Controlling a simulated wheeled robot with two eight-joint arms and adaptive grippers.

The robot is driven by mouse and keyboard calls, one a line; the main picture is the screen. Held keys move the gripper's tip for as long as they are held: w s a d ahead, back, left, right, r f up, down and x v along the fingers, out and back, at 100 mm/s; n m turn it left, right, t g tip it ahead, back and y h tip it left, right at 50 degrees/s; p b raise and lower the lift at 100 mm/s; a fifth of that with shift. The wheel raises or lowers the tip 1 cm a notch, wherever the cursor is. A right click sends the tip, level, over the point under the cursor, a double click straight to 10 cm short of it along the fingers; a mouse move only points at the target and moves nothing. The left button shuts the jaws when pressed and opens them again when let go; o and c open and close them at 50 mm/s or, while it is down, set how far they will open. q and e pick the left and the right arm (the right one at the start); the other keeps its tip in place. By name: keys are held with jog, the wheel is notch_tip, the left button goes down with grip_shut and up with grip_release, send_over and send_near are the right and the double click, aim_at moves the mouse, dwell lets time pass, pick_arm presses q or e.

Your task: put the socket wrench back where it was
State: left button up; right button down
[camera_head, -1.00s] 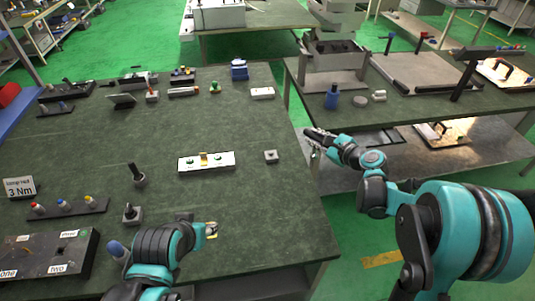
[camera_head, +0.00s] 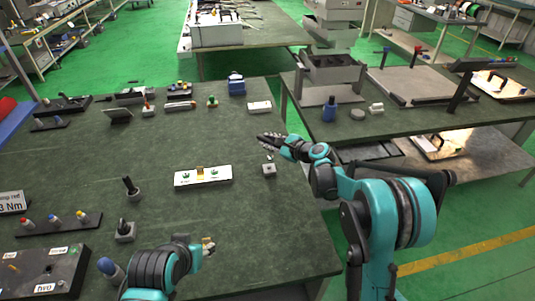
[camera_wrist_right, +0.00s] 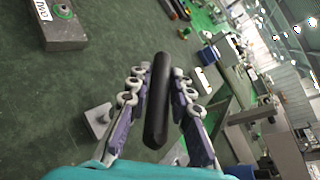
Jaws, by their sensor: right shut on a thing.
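My right gripper (camera_head: 268,138) is over the right part of the green table, just above and behind a small grey block (camera_head: 268,169). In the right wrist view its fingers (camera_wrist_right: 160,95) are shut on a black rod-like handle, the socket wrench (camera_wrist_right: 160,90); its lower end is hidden. The grey block also shows in the wrist view (camera_wrist_right: 98,120), beside the left finger and apart from the handle. My left gripper (camera_head: 208,246) is low over the front of the table; its jaws are too small to judge.
A white block with green parts (camera_head: 203,177) lies left of the grey block. A black-handled tool (camera_head: 131,188) stands farther left, behind another grey block (camera_head: 125,231). A rack of screwdrivers (camera_head: 58,224) is at left. The table's right edge is close to my right arm.

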jog(key=shift+a+f, duration=0.2)
notch_tip(320, 180, down, 4)
jog(key=shift+b, duration=1)
jog(key=shift+r, duration=0.1)
jog(key=c, duration=1.8)
grip_release()
jog(key=o, duration=0.4)
jog(key=shift+o, duration=0.2)
